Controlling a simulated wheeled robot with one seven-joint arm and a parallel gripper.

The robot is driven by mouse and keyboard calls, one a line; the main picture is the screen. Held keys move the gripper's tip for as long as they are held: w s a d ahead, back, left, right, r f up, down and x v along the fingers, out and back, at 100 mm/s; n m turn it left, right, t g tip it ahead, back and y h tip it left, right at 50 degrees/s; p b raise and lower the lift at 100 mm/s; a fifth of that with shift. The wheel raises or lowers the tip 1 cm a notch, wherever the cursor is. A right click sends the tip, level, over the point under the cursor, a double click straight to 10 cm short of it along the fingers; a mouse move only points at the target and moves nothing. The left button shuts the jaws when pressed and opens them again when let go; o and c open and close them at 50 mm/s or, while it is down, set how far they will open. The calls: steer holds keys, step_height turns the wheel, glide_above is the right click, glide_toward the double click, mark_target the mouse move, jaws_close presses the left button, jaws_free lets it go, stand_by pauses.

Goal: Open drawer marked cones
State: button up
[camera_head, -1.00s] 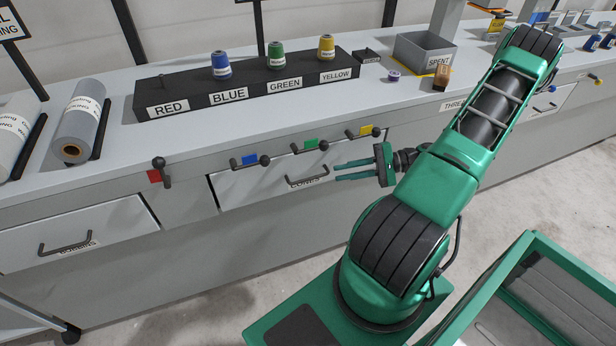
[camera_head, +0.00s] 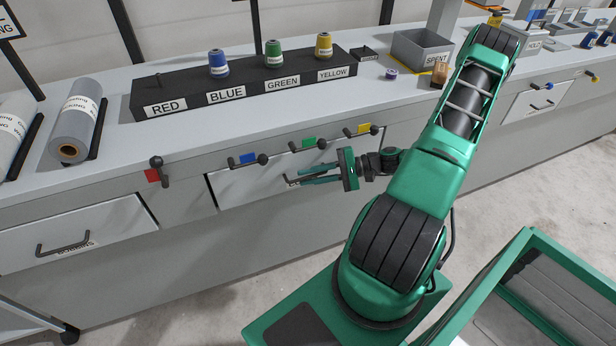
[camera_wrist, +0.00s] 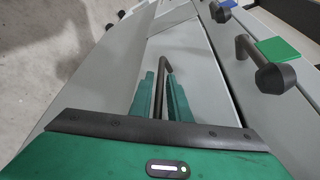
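The drawer marked cones (camera_head: 240,190) is a grey front in the bench and looks shut. Its dark bar handle (camera_head: 289,181) is mostly hidden behind my gripper, and its label is nearly covered. In the wrist view the handle (camera_wrist: 164,70) stands between my two green fingers. My gripper (camera_head: 306,177) is at the handle with a finger on either side. The fingers look open, with a small gap on the left of the handle; contact on the right is hard to tell.
A black cone rack (camera_head: 190,95) stands on the bench. Another handled drawer (camera_head: 75,235) is at the left. A green-rimmed bin (camera_head: 470,300) is front right.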

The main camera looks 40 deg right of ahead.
jaws_close()
stand_by(1.4)
